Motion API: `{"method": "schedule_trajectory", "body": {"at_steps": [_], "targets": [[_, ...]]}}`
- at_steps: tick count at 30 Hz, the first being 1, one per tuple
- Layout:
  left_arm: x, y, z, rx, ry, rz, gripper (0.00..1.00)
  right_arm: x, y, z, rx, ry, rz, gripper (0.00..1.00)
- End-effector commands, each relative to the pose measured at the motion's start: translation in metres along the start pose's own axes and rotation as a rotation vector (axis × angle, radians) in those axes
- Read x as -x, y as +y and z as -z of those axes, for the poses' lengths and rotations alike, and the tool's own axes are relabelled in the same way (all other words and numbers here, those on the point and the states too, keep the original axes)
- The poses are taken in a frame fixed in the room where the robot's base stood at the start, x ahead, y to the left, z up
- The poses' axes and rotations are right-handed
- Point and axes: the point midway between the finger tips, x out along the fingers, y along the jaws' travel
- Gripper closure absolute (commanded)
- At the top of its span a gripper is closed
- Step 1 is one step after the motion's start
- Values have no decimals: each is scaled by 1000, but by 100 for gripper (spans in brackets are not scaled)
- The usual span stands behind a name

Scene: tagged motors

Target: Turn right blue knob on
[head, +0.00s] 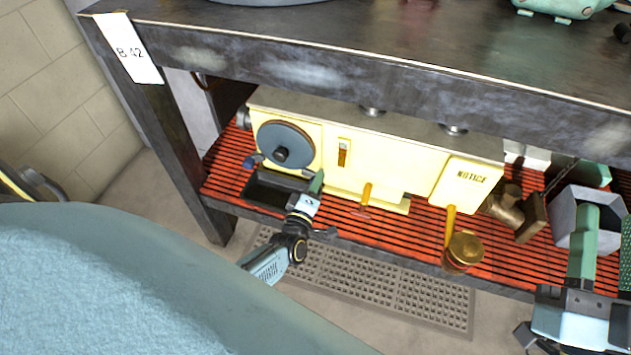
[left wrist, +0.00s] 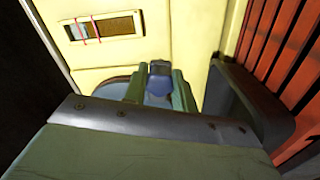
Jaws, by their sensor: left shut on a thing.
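The yellow machine (head: 385,160) stands on the red slatted shelf (head: 232,165) under the workbench. A small blue knob (head: 251,160) shows at its lower left, below the round blue-grey disc (head: 290,138). My left gripper (head: 317,183) is at the lower front of the machine, right of the disc. In the left wrist view its green fingers (left wrist: 160,92) are shut on the right blue knob (left wrist: 159,79), one on each side. In the head view that knob is mostly hidden by the gripper. My right gripper (head: 606,222) is open, at the right edge, away from the machine.
A dark open tray (head: 268,192) sits below the disc, close to my left gripper. A brass jar (head: 463,251), a brass fitting (head: 514,212) and a grey box (head: 566,213) are on the right of the shelf. The bench edge (head: 330,75) overhangs the machine.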

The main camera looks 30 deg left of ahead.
Motion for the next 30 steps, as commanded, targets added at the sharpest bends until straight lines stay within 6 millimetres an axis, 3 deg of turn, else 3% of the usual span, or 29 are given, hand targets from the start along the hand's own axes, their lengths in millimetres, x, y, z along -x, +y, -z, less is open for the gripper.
{"method": "schedule_trajectory", "body": {"at_steps": [15,30], "targets": [[0,0,0,-315,-7,-1,96,3,6,-30,9,-187,-14,64],[0,0,0,-364,-8,-1,96,4,7,-35,11,-216,-16,64]]}}
